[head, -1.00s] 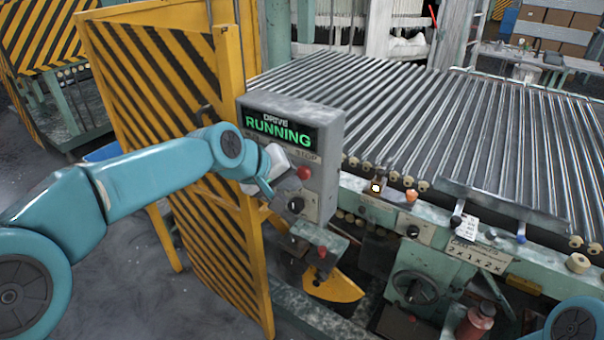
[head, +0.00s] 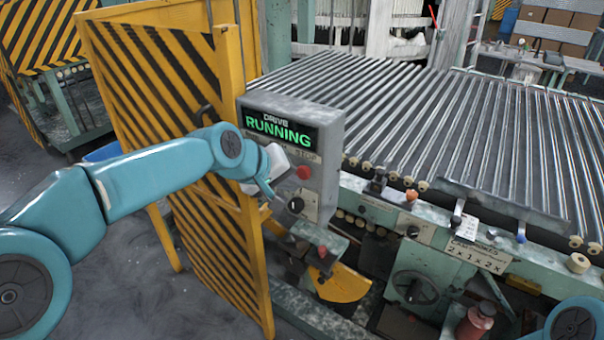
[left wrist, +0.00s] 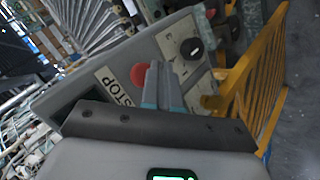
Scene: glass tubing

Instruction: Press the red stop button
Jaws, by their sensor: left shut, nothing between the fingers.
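The red stop button (head: 304,172) is on the front of a grey control box (head: 330,150), below a display (head: 279,133) with green letters reading DRIVE RUNNING. A black knob (head: 296,205) is below the button. My left gripper (head: 280,198) is shut and empty, in front of the box, just left of and below the button. In the left wrist view, the shut fingertips (left wrist: 160,66) are beside the red button (left wrist: 138,72), between it and the black knob (left wrist: 191,47). Contact with the panel cannot be told. My right gripper is not in view.
A yellow and black striped guard (head: 160,90) stands left of the box, close behind my left arm. A roller conveyor (head: 430,120) runs to the right, with knobs and small levers along its front edge. Grey floor (head: 110,270) is clear at lower left.

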